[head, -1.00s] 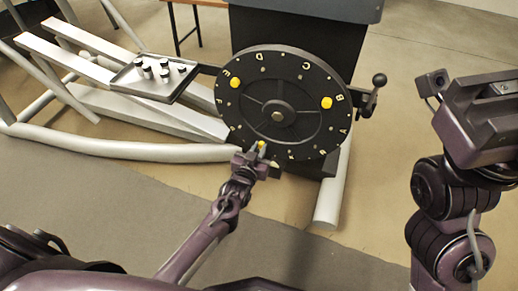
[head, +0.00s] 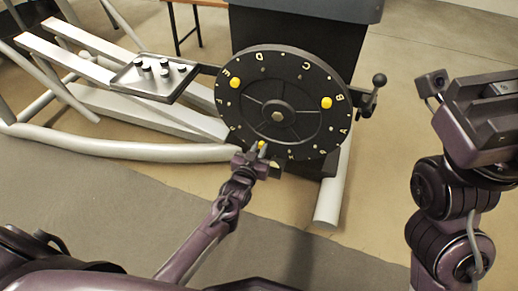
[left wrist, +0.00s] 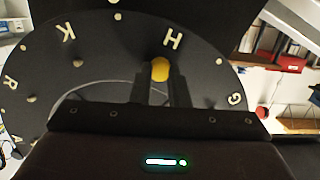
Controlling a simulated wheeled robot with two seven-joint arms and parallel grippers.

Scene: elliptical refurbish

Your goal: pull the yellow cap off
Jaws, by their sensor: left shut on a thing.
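A large black lettered wheel (head: 300,125) stands upright in the middle of the head view. Three yellow caps show on or at it: one at the upper left (head: 236,83), one at the right (head: 327,102), and one at the lower edge (head: 262,145). My left gripper (head: 258,150) is shut on the lower cap, which shows between the fingers near the letter H in the left wrist view (left wrist: 160,70). I cannot tell whether this cap still touches the wheel. My right gripper (head: 485,120) hangs at the far right, away from the wheel; its fingers are unclear.
A grey tray (head: 150,90) with several small dark and light pegs lies left of the wheel. A crank handle (head: 379,82) sticks out at the wheel's right. Pale metal beams (head: 130,150) run left and below. Floor between the wheel and my right arm is clear.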

